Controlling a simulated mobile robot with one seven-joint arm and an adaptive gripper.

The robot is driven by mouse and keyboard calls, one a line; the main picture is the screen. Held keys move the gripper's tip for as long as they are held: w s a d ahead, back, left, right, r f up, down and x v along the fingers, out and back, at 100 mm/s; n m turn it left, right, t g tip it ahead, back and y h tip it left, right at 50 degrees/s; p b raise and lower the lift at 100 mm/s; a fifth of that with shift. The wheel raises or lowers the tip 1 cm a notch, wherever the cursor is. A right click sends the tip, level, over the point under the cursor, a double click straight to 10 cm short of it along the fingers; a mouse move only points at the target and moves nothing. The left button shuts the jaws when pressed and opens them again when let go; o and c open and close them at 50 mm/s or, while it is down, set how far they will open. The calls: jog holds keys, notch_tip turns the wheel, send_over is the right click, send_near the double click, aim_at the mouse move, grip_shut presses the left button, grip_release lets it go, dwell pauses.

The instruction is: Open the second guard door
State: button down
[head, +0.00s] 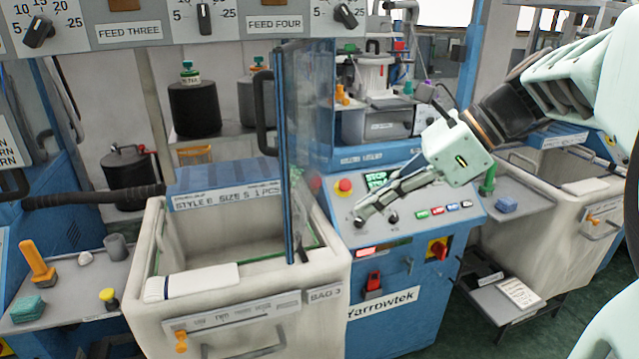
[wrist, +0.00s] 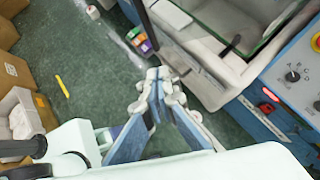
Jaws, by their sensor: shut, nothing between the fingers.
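One guard door (head: 303,150), a clear panel in a blue frame with a dark upright handle (head: 265,112), stands nearly edge-on in the head view, jutting out over the bin marked BAG 3 (head: 325,270). No number on the door is readable. My gripper (head: 360,219) is right of the door, apart from it in the picture, in front of the sloping blue control panel (head: 455,198). In the wrist view my gripper (wrist: 158,76) has its fingertips together and nothing held. A dark bar (wrist: 143,22) shows just beyond them; I cannot tell what it belongs to.
The control panel has a red stop button (head: 344,186) and knobs close to my fingers. Another bin (head: 560,205) stands at the right. A side shelf (head: 70,290) with small tools is at the left. Cardboard boxes (wrist: 15,75) line the wrist view's left; green floor lies between.

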aim_at(292, 239)
jog(key=shift+w+a+r+x, duration=0.1)
jog(key=shift+a+r+x, duration=0.25)
jog(key=shift+x, duration=1.6)
jog(key=shift+w+a+r+x, duration=0.1)
jog(key=shift+a+r+x, duration=0.2)
jog(key=shift+x, duration=1.65)
jog(key=shift+w+a+r+x, duration=0.1)
jog(key=shift+a+r+x, duration=0.25)
jog(key=shift+x, duration=1.65)
jog(key=w+a+m+t+p, duration=0.1)
jog(key=w+a+p, duration=0.2)
jog(key=a, duration=0.9)
jog(key=shift+w+m, duration=0.3)
jog(key=shift+w, duration=0.05)
